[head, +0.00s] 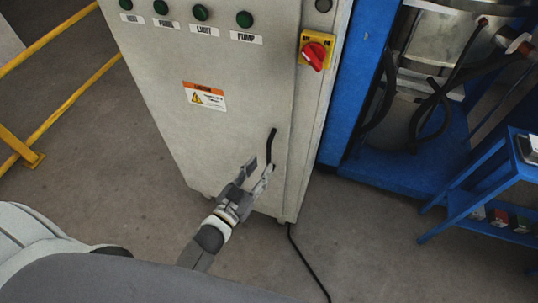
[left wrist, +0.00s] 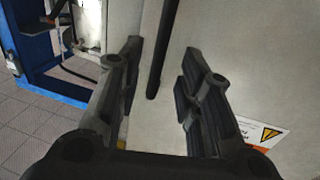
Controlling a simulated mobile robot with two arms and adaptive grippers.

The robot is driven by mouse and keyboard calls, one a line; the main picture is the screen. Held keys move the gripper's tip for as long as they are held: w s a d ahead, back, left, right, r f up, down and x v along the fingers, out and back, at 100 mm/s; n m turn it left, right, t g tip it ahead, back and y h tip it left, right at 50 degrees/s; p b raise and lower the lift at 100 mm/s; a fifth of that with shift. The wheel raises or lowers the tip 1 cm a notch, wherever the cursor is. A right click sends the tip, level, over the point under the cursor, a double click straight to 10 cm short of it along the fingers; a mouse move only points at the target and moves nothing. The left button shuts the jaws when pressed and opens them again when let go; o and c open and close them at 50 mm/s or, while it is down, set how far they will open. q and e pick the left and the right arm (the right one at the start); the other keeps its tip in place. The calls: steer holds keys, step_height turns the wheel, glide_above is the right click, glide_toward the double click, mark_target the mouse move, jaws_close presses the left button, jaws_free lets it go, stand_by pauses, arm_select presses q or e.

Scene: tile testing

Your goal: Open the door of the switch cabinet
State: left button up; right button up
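The switch cabinet (head: 215,130) is a tall light-grey box with its front facing me, and its door looks shut. A black bar handle (head: 271,146) stands upright near the right edge of its front. My left gripper (head: 257,170) is open at the handle's lower end. In the left wrist view the handle (left wrist: 161,50) shows in the gap between the two spread fingers. I see no finger clearly touching it, and I cannot tell how deep it sits between them. My right gripper is not in view.
A red rotary switch (head: 314,55) on a yellow plate and several green buttons (head: 200,12) are on the upper cabinet. A yellow railing (head: 70,109) is at left. A blue frame (head: 365,75) and blue table (head: 470,195) stand at right. A black cable (head: 305,258) lies on the floor.

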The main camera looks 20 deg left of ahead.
mark_target(268, 158)
arm_select(q)
steer(key=x, duration=0.5)
steer(key=shift+w+d, duration=0.15)
steer(key=shift+w, duration=0.15)
jaws_close()
